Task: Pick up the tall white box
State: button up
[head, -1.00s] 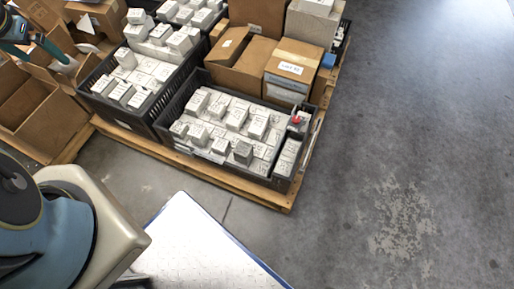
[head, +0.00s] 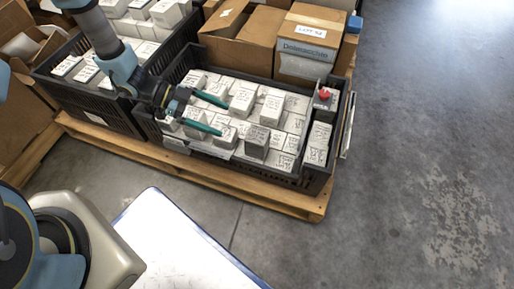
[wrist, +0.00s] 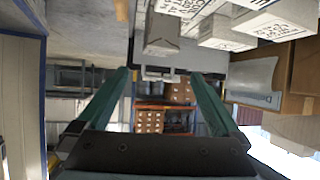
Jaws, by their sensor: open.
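White printed boxes fill a black crate (head: 237,167) in the head view. Several stand higher than the rest, among them a white box (head: 243,99) near the upper fingertip, another white box (head: 271,109) to its right and a greyer box (head: 257,142) in front. I cannot tell for sure which is the tall white box. My gripper (head: 224,119) is open over the crate's left half, its green fingers pointing right with nothing held. In the wrist view my gripper (wrist: 160,73) is open, with a grey-white box (wrist: 162,36) and a white box (wrist: 226,34) above the fingertips.
The crate stands on a wooden pallet (head: 262,196). A red-topped item (head: 324,97) sits in its right corner. Cardboard boxes (head: 306,42) stand behind, and a second black crate (head: 95,108) is to the left. Bare floor (head: 420,150) lies to the right.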

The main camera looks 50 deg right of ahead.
aim_at(255, 134)
jog(key=b+x, duration=0.4)
jog(key=x, duration=0.6)
jog(key=shift+s+d+f, duration=0.15)
jog(key=shift+s+f, duration=0.05)
jog(key=shift+s, duration=0.05)
grip_shut()
dwell(0.5)
